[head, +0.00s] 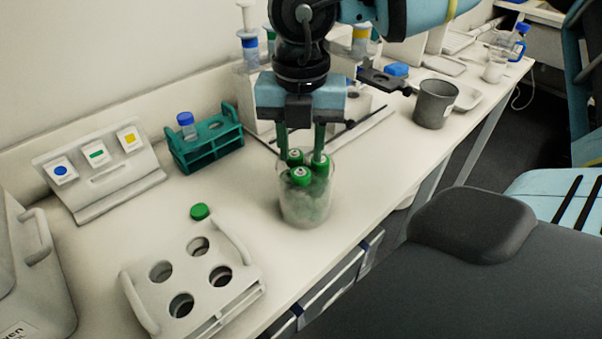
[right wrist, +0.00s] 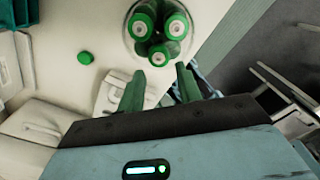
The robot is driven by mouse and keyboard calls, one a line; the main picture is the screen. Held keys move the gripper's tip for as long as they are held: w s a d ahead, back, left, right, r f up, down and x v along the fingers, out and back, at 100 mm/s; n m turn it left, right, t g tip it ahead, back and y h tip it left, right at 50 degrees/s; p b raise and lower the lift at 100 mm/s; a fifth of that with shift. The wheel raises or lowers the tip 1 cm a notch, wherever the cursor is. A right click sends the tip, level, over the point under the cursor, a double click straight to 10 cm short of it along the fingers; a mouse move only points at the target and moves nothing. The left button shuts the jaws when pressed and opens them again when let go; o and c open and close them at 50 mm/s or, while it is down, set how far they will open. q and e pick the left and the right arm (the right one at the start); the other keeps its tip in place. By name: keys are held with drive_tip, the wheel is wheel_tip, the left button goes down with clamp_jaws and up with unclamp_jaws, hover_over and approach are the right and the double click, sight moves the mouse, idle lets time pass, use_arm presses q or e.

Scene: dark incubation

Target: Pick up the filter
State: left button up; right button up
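No part is plainly marked as the filter. A clear glass beaker (head: 306,212) holds three green-capped tubes (head: 300,176) with pale round tops; they also show in the right wrist view (right wrist: 160,54). A loose green cap (head: 200,211) lies on the bench left of the beaker; it also shows in the right wrist view (right wrist: 85,57). My right gripper (head: 300,156) points down over the beaker, its green fingers apart. In the right wrist view the gripper (right wrist: 160,72) is open, with nothing between its fingers. My left gripper is not in view.
A white rack (head: 240,292) with empty round holes stands front left. Behind it are a card stand (head: 95,192) and a teal rack (head: 205,150) with a blue-capped tube (head: 186,123). A grey cup (head: 434,104) stands right of the gripper. Bench around the loose cap is clear.

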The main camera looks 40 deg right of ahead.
sight(300, 170)
drive_tip(key=shift+w+f+p, duration=0.15)
drive_tip(key=shift+f+p, duration=0.15)
drive_tip(key=shift+f, duration=1.8)
drive_tip(key=c, duration=0.6)
